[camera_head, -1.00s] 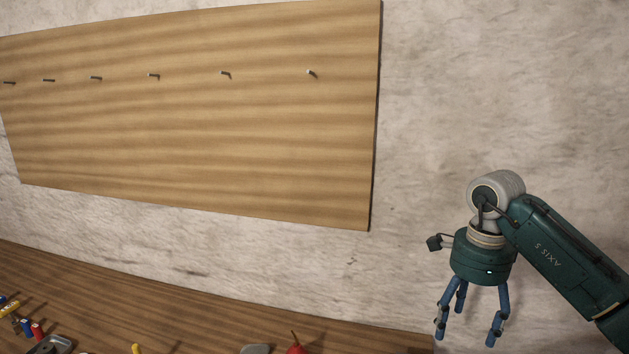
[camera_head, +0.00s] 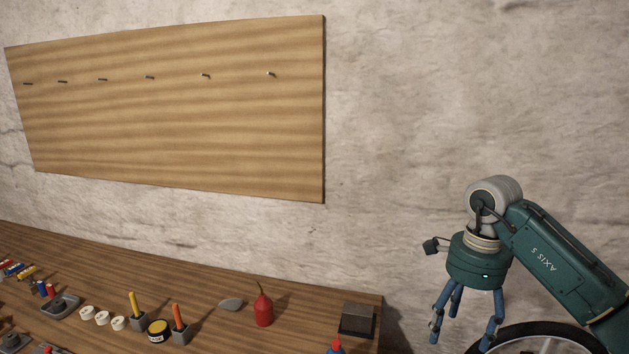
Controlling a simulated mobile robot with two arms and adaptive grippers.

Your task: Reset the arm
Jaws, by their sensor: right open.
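My right gripper (camera_head: 467,325) is at the lower right of the head view, at the end of my green right arm (camera_head: 560,262). Its blue fingers point down and are spread apart, with nothing between them. It is to the right of the wooden workbench (camera_head: 225,275). Part of a wheel with a black tyre (camera_head: 540,330) shows behind and below the fingers. My left gripper is not in view.
A wooden board (camera_head: 180,120) with several pegs hangs on the pale wall. On the bench are a red oil can (camera_head: 263,308), a dark box (camera_head: 357,320), a yellow-and-black tin (camera_head: 158,331), white rolls (camera_head: 102,318) and a grey tray (camera_head: 61,306). The wall area right of the board is clear.

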